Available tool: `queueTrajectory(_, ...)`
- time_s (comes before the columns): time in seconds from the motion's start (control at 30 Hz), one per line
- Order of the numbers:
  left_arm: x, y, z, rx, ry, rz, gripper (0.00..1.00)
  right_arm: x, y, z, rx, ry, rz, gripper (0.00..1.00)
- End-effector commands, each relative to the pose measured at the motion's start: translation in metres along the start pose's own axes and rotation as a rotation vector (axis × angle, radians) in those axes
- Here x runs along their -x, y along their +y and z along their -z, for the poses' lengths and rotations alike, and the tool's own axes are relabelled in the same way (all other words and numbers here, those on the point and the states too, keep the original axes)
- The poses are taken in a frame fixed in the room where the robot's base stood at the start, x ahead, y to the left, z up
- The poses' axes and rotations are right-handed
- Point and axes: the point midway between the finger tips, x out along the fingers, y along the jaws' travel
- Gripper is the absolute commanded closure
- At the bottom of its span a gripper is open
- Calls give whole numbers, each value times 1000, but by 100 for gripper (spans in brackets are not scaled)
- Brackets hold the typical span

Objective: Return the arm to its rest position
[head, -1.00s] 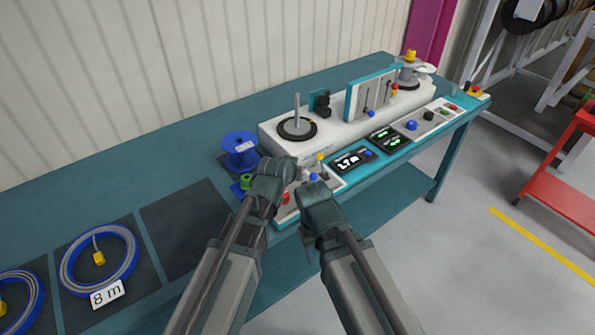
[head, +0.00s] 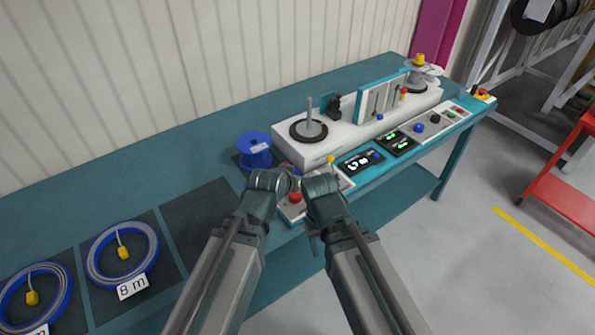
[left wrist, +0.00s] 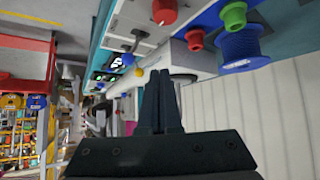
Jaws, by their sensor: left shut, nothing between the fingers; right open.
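My left gripper (head: 268,181) is in front of the bench's control panel in the head view, its fingers mostly hidden by its wrist. In the left wrist view its two fingers (left wrist: 163,100) are together with nothing between them. My right gripper (head: 322,186) is beside it on the right, above the panel's front edge; it is open, though its fingertips are hard to make out. Both forearms reach forward from the bottom of the head view, close together.
The teal bench (head: 130,190) carries a winding machine (head: 350,130), a blue spool (head: 254,150) and coiled cable rings (head: 122,254) on dark mats. A red knob (left wrist: 165,11) is close to the left gripper. A red cart (head: 560,190) stands right; the floor between is clear.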

Motion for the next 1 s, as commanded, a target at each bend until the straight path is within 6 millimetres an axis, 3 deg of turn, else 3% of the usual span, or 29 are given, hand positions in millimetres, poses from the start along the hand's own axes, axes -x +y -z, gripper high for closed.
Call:
queueTrajectory(0.1, 6, 0, 4, 0, 0, 0, 100, 7, 1, -1, 0, 0, 0, 50)
queueTrajectory(0.67, 6, 1, 2, -1, -10, 0, 100, 6, 1, -1, 0, 0, 0, 50)
queueTrajectory(0.77, 6, 4, -15, -12, -86, -1, 100, 6, 1, -1, 0, 0, 0, 50)
queueTrajectory(1.0, 33, 13, -104, -62, -508, 28, 100, 6, 1, -1, 0, 0, 0, 50)
